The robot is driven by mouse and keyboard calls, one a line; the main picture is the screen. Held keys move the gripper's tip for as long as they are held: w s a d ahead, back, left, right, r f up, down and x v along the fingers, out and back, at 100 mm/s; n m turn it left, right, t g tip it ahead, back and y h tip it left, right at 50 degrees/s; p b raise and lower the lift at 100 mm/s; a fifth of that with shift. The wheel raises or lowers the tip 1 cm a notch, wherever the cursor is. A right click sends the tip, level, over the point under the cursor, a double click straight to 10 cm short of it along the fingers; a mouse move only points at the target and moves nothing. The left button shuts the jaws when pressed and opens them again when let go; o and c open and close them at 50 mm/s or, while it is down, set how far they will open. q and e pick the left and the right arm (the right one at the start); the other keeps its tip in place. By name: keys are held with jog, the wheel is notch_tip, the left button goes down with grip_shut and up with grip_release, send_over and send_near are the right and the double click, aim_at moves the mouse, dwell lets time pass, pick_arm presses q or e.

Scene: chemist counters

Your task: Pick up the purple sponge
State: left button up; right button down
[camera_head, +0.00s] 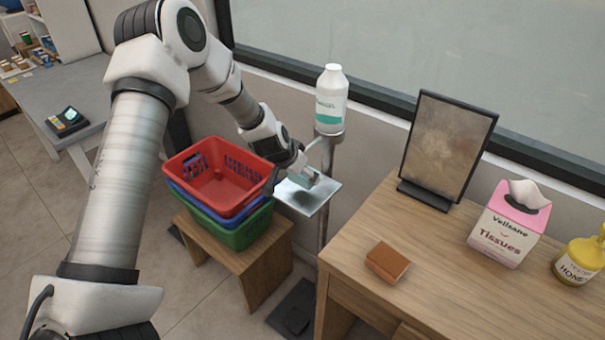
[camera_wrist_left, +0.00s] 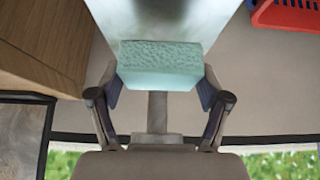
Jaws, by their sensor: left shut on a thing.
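No purple sponge shows in either view. A pale teal sponge (camera_wrist_left: 160,65) sits between the two fingers of my left gripper (camera_wrist_left: 161,90) in the left wrist view. The fingers press on its left and right sides, so the gripper is shut on it. In the head view my left gripper (camera_head: 300,172) is at the metal tray (camera_head: 322,196) of the dispenser stand, with a bit of the teal sponge (camera_head: 308,177) showing. I cannot tell whether the sponge touches the tray. My right gripper is in neither view.
A white bottle (camera_head: 331,100) stands atop the stand. Stacked red, blue and green baskets (camera_head: 232,236) sit on a wooden stool just left of the gripper. The wooden counter (camera_head: 440,290) holds a brown block (camera_head: 387,262), a dark-framed board (camera_head: 445,148), a tissue box (camera_head: 508,228) and a honey jar (camera_head: 580,258).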

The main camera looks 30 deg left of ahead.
pick_arm(q)
jog(key=s+r+p, duration=0.1)
jog(key=s+p, duration=0.3)
jog(key=s, duration=1.2)
jog(key=shift+d+r, duration=0.15)
jog(key=shift+d, duration=0.2)
jog(key=shift+o, duration=0.2)
